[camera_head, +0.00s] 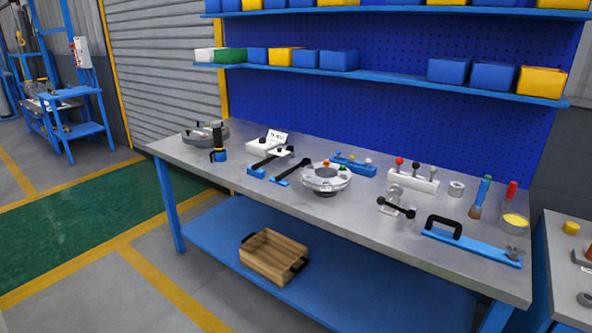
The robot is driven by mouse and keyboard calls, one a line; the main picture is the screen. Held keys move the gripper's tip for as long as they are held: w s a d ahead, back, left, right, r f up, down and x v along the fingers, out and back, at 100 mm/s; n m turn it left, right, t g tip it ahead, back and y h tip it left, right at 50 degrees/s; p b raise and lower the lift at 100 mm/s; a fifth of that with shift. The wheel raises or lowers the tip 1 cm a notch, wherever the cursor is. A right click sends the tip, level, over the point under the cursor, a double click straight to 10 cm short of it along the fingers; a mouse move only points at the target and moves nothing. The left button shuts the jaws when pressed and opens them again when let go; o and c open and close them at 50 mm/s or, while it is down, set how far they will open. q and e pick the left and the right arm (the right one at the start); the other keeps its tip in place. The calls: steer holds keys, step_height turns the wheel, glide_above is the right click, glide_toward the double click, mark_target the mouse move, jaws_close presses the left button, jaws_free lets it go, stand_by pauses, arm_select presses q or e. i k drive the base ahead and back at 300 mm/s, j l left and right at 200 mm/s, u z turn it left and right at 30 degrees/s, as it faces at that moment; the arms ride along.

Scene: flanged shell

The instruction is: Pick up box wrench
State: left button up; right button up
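A long grey workbench (330,222) carries several tools. Two black-handled tools with blue ends, one (268,161) behind the other (291,172), lie left of the middle. A short black bar with round ends (396,207) lies right of the middle. I cannot tell which of these, if any, is the box wrench; they are too small to make out. A round, light grey flanged shell (326,178) sits between them with small coloured parts on top. Neither of my grippers is in view.
A white box with a card (268,145), a blue rack (353,165), a white block with knobs (412,177) and a blue plate with a black handle (470,246) stand on the bench. A wooden crate (273,256) is on the lower shelf. Open floor lies left.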

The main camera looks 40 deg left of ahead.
mark_target(305, 162)
steer(key=u, duration=1.7)
steer(key=i+j+z, duration=0.2)
steer(key=i+j, duration=0.85)
steer(key=i+j+z, duration=0.1)
steer(key=i+z, duration=0.15)
steer(key=i, duration=0.2)
